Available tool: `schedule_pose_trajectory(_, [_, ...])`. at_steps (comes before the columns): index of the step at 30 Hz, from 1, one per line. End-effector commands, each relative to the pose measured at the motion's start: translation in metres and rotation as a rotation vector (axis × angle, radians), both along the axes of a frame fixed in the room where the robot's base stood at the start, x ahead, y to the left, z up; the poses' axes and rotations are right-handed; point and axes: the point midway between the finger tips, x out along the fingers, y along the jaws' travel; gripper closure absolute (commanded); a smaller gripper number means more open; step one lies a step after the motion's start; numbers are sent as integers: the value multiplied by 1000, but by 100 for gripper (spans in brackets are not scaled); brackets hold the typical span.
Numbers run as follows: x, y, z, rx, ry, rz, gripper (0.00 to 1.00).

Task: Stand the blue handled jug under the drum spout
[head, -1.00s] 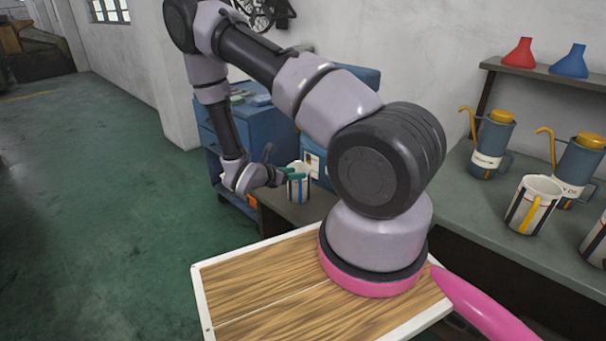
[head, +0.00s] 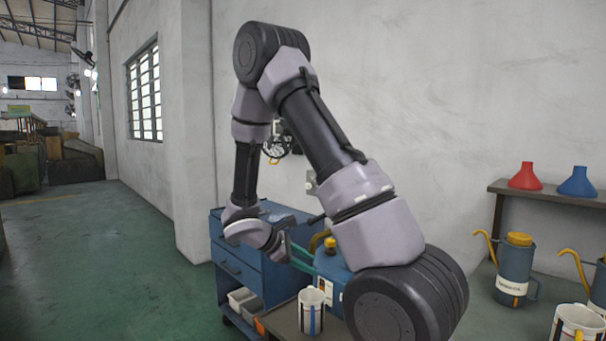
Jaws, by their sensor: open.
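A white jug (head: 311,315) with a blue handle stands upright on a low bench, in front of a blue drum (head: 333,262) with a yellow cap. The handle faces me. My arm partly hides the drum, and I cannot make out its spout, so I cannot tell whether the jug is directly under it. My gripper (head: 309,259), with teal fingers, is open and empty. In the picture it is above the jug, apart from it, and in front of the drum.
A blue drawer cabinet (head: 226,250) stands left of the bench. At right, blue oil cans (head: 515,270) with yellow spouts and a white mug with a yellow handle (head: 578,325) stand on a counter. Red (head: 525,177) and blue (head: 578,182) funnels sit on a shelf. The green floor at left is clear.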

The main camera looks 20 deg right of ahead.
Motion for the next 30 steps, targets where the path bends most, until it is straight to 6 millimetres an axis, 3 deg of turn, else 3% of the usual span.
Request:
schedule_pose_trajectory(1, [-7, -2, 22, 55, -62, -79, 52])
schedule_pose_trajectory(6, [-39, 2, 77, 254, -244, -339, 52])
schedule_pose_trajectory(21, [-125, 51, 219, 940, -769, -967, 52])
schedule_pose_trajectory(27, [-152, 73, 265, 1202, -924, -1114, 52])
schedule_pose_trajectory(30, [-160, 80, 279, 1285, -966, -1151, 52])
